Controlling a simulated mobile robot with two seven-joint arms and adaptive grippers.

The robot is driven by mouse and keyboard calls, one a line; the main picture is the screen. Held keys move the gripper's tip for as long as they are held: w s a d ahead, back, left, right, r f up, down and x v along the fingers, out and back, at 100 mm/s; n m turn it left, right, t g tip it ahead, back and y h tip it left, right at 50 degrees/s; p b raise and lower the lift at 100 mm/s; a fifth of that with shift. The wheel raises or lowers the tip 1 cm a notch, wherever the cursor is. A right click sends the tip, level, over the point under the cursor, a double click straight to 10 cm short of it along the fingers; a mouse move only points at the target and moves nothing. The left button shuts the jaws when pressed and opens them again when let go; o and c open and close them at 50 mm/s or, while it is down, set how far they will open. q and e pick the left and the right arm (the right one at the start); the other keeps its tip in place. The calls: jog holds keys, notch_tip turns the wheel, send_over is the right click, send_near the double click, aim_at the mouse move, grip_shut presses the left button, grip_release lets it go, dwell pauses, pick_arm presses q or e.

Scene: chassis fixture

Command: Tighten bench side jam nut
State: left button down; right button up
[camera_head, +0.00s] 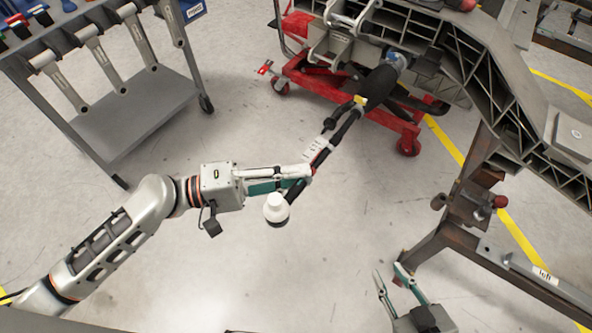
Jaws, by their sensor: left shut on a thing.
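A long dark rod (345,127) runs down and left from a thick black sleeve (379,82) at the chassis fixture. It carries a small yellow piece, a white label-like piece (316,148) and red marks. A white round knob (276,206) sits at its lower end. My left gripper (304,175) comes in from the left with teal-padded fingers and is shut on the dark rod just above the knob. The jam nut is too small to make out. My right gripper (387,269) is at the bottom, open and empty, well apart from the rod.
A grey tool cart (130,123) with hanging wrenches (101,62) stands at upper left. A red wheeled stand (341,96) sits beneath the chassis frame (480,60). A rusty steel bench frame (468,175) crosses the right side. The middle floor is clear.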

pick_arm(q)
jog(key=shift+r, duration=0.1)
dwell(0.3)
jog(key=c, duration=1.9)
grip_release()
jog(key=v, duration=1.2)
